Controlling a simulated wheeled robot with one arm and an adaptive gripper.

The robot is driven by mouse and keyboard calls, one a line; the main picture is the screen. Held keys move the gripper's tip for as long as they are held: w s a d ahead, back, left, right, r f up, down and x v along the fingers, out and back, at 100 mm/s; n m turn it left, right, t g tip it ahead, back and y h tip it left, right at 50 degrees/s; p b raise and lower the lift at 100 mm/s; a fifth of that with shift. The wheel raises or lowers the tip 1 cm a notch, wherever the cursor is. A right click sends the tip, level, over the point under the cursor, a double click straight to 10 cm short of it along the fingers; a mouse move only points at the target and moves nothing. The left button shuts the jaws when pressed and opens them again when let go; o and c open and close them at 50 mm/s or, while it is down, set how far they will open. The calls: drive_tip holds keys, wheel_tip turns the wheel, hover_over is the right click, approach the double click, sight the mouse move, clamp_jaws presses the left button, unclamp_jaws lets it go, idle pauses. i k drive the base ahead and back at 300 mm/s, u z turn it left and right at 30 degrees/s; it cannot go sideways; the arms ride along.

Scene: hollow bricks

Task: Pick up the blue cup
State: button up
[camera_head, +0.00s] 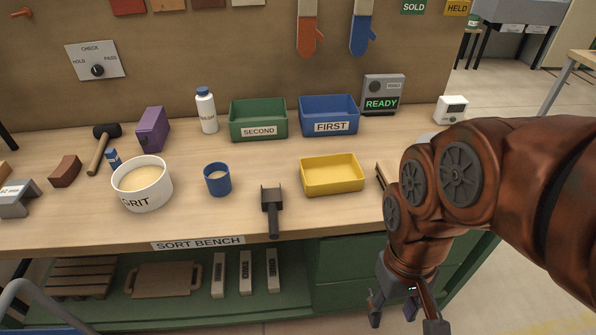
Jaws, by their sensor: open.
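The blue cup (217,181) stands upright on the wooden bench, left of the middle of the view. My gripper (405,312) is at the lower right, in front of the bench edge and below the top. Its fingers point down and are apart, with nothing seen between them. It is well to the right of the cup and not touching it.
The GRIT bowl (142,184) is close on the cup's left. The dark tool (271,208) and yellow tray (332,176) are on its right. Behind are a green SECOND bin (258,120), a blue FIRST bin (329,117) and a white bottle (206,111). Bench space before the cup is clear.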

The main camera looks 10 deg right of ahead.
sight(216, 174)
drive_tip(key=z, duration=1.35)
drive_tip(key=k, duration=1.1)
drive_tip(key=u, duration=2.1)
drive_tip(key=i, duration=1)
